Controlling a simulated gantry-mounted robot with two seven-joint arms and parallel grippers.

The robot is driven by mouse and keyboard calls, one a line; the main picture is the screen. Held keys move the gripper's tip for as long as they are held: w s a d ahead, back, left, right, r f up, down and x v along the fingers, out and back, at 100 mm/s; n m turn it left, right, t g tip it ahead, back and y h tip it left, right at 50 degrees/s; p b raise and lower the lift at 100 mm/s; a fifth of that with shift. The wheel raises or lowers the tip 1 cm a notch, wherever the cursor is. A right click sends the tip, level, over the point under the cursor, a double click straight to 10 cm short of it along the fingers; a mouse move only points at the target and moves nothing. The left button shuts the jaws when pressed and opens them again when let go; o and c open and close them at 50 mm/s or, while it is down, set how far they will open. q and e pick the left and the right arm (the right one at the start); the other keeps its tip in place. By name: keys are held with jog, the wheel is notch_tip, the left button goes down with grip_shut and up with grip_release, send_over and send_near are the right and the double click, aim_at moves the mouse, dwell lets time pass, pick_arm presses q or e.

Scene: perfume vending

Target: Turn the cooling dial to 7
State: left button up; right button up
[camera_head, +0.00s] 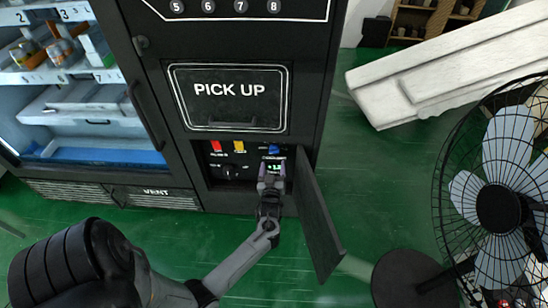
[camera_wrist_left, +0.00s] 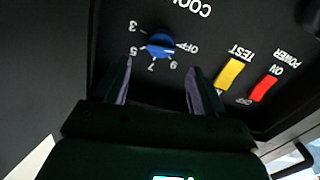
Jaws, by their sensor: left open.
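The blue cooling dial (camera_head: 274,149) is on the black control panel inside the opened lower compartment of the vending machine. In the left wrist view the dial (camera_wrist_left: 161,45) appears upside down, ringed by white marks 3, 5, 7, 9 and OFF. A pale line shows on the dial's face toward the OFF and 9 side; its exact setting is hard to read. My left gripper (camera_head: 271,176) reaches up in front of the panel, just below the dial. In the left wrist view its fingers (camera_wrist_left: 158,88) are apart and empty, short of the dial. My right gripper is not in view.
A yellow TEST switch (camera_wrist_left: 230,72) and red POWER switch (camera_wrist_left: 263,88) sit beside the dial. The compartment's open door (camera_head: 318,215) hangs close to the right of my gripper. A black fan (camera_head: 500,209) stands at the right.

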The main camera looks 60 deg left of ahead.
aim_at(274, 153)
pick_arm(q)
jog(key=b+x, duration=0.2)
jog(key=x, duration=0.4)
jog(key=shift+w+a, duration=0.1)
jog(key=shift+a, duration=0.05)
jog(key=shift+w+a+b, duration=0.25)
jog(key=shift+a+b, duration=0.1)
jog(key=shift+a, duration=0.1)
jog(key=c, duration=1.1)
jog(key=shift+o, duration=0.2)
